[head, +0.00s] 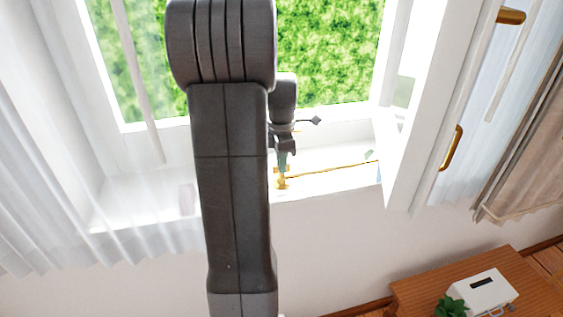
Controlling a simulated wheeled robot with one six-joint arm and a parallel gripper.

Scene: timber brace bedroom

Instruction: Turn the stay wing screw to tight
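A brass wing screw (282,183) shows small at the window sill, just right of my arm. A thin brass stay bar (330,168) runs from it to the right along the sill, towards the open window sash. My gripper (283,164) points down directly above the brass fitting, with its tips at or very near the top of it. Whether the fingers touch or grip the screw cannot be told at this size. My arm hides the sill to the left of the screw.
The open white sash (418,110) with brass handles stands to the right. A sheer curtain (50,130) hangs at the left, and a brown curtain (528,150) at the far right. A wooden table (420,290) with a white box (482,292) and a plant (452,307) is at lower right.

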